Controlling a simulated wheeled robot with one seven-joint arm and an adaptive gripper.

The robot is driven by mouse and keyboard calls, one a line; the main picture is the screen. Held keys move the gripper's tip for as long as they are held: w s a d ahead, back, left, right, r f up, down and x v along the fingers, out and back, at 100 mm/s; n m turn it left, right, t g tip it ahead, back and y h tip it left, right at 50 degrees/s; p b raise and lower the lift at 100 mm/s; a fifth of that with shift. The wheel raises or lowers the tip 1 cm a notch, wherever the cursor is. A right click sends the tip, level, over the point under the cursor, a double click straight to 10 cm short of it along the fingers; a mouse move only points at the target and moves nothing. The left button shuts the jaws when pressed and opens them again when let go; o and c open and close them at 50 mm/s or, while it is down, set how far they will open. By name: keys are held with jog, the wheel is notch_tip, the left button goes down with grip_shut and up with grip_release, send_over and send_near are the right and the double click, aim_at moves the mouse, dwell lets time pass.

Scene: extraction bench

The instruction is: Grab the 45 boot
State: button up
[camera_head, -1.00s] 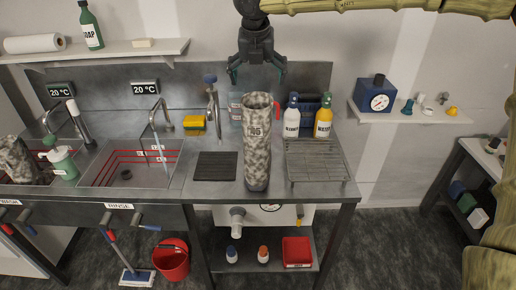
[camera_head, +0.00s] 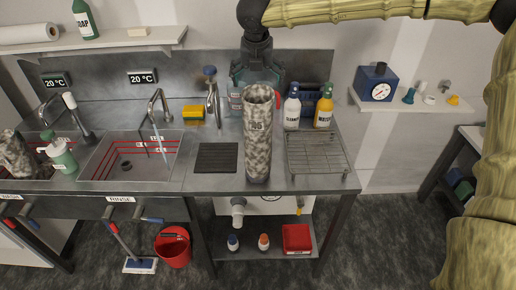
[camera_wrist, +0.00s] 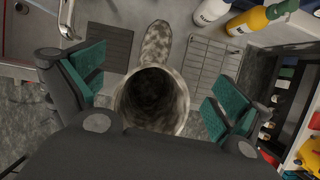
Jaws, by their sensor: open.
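The mottled grey-and-white boot marked 45 (camera_head: 257,143) stands upright on the steel bench, between the black mat and the wire rack. In the wrist view the boot (camera_wrist: 156,45) is seen from above, with its round dark opening below the toe. My gripper (camera_head: 256,82) is above and just behind the boot's top in the head view, and the boot hides part of it. In the wrist view its teal-padded fingers (camera_wrist: 150,98) are spread wide, one on each side of the opening. Nothing is held between them.
A black ribbed mat (camera_head: 216,158) lies left of the boot and a wire rack (camera_head: 318,152) right. Bottles (camera_head: 323,110) stand behind the rack. A sink (camera_head: 130,165) with taps is to the left. Another mottled boot (camera_head: 14,155) is at the far left.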

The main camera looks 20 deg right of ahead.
aim_at(259, 85)
jog(key=shift+p+x, duration=0.75)
jog(key=shift+x, duration=1.15)
jog(key=shift+d, duration=0.15)
jog(key=shift+c, duration=0.2)
jog(key=c, duration=1.9)
